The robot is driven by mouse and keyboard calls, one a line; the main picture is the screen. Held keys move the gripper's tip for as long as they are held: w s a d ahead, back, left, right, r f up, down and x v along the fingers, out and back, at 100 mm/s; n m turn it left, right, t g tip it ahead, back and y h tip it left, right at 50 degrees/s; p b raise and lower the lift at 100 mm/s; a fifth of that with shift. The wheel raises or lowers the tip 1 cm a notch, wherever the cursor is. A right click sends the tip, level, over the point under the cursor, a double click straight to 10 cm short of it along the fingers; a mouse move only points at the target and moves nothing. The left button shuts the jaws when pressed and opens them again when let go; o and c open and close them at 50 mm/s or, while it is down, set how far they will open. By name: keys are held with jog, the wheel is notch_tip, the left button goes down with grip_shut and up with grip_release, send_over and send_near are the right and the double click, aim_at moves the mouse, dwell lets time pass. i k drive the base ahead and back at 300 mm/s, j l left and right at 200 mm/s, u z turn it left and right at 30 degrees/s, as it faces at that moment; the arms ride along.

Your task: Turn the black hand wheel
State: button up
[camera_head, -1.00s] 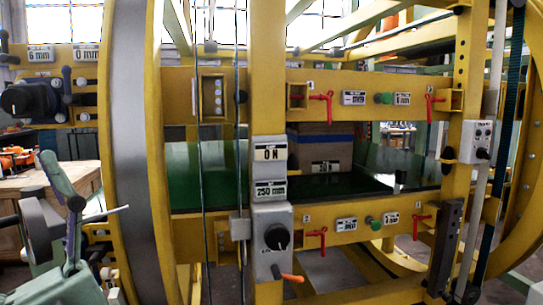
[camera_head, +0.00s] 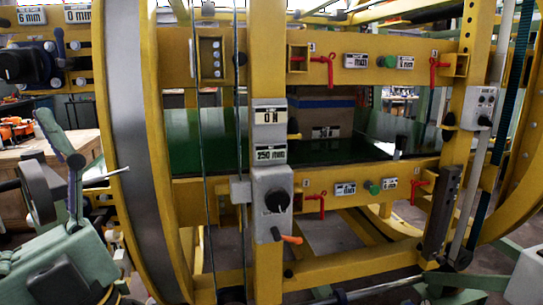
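A dark wheel-like disc (camera_head: 40,191) sits on a green machine part at the lower left, seen nearly edge-on. I cannot tell for certain that it is the black hand wheel. A green lever (camera_head: 58,135) stands beside it, and a thin pale rod points right from there. A round black knob (camera_head: 277,201) is on the grey control box in the middle, above an orange handle (camera_head: 287,239). A bulky black part (camera_head: 16,65) is on the yellow frame at the upper left, cut by the picture edge. My gripper is not in view.
A large yellow ring with a grey band (camera_head: 122,120) stands left of centre. Yellow posts and beams with red levers (camera_head: 331,69) fill the middle and right. A green bed (camera_head: 345,148) carries a box (camera_head: 328,112). A wooden workbench (camera_head: 22,165) is at the far left.

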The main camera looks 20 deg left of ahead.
aim_at(277, 200)
jog(key=j+z, duration=0.3)
jog(key=k+j+z, duration=0.1)
jog(key=j, duration=0.2)
jog(key=j+z, duration=0.1)
jog(key=j, duration=0.2)
jog(key=k+j+z, duration=0.1)
jog(key=k+j, duration=0.1)
jog(key=j, duration=0.1)
